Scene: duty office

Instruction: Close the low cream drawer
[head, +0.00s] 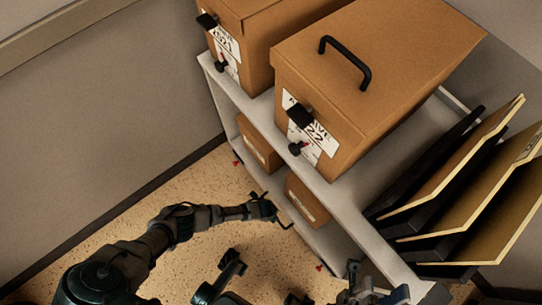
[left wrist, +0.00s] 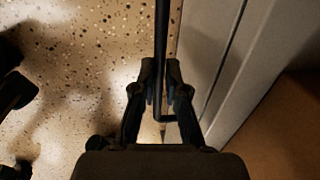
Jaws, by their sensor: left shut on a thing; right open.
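My left gripper (head: 266,209) is low beside the front of a pale shelf unit. In the left wrist view its fingers (left wrist: 162,88) are shut around a thin black bar (left wrist: 162,35), which looks like a handle. A pale cream panel (left wrist: 207,55) runs just right of the bar; it appears to be the low drawer's front. In the head view the low pale front edge (head: 338,258) shows below small brown boxes. How far the drawer stands out, I cannot tell. My right gripper (head: 376,283) is open at the bottom, near the unit's near corner, partly cut off.
Two large cardboard boxes (head: 375,70) with black handles stand on the upper shelf (head: 240,98). Smaller brown boxes (head: 306,199) sit below. Tilted boards (head: 470,180) stand at the right. Speckled floor (head: 195,185) is open at left, up to the grey wall (head: 100,105).

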